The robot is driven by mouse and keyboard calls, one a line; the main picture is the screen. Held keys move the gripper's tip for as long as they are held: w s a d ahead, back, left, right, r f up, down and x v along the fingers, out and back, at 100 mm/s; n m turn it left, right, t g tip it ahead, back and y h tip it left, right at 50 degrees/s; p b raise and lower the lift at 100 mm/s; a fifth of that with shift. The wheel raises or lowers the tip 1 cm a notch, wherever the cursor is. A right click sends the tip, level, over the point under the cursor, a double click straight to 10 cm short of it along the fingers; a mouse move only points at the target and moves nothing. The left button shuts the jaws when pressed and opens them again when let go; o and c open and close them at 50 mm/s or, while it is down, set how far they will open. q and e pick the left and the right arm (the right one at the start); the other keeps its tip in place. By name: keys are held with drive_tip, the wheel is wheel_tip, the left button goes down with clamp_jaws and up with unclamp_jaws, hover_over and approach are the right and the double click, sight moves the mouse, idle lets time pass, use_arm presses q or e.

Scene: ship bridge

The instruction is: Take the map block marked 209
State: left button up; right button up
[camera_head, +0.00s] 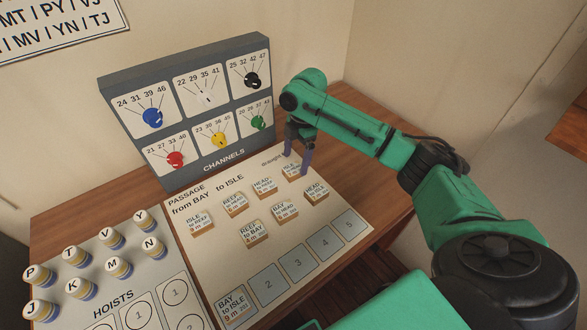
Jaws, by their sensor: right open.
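Several cream-topped map blocks with wooden sides lie on the white passage board (185,222). Their small numbers are too fine to read, so I cannot tell which one is marked 209. My right gripper (299,158) reaches in from the right, pointing down with its purple fingers apart. It is at the rearmost block (291,170), which it partly covers; the fingers look to be around or just above it. I cannot tell if they touch it. Other blocks include one at the right (316,191) and one nearby (264,187). My left gripper is not in view.
A block (232,303) lies at the first of the numbered slots; slots 2 to 5 (297,262) look empty. The grey channels panel (185,88) with coloured knobs stands behind. Several lettered hoist pieces (75,256) stand at left. The wooden desk (60,220) surrounds the boards.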

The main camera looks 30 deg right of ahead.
sight(294, 168)
drive_tip(key=f, duration=0.3)
drive_tip(key=shift+a+f, duration=0.15)
drive_tip(key=shift+a, duration=0.05)
clamp_jaws()
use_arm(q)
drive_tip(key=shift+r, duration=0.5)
use_arm(e)
drive_tip(key=shift+r, duration=0.2)
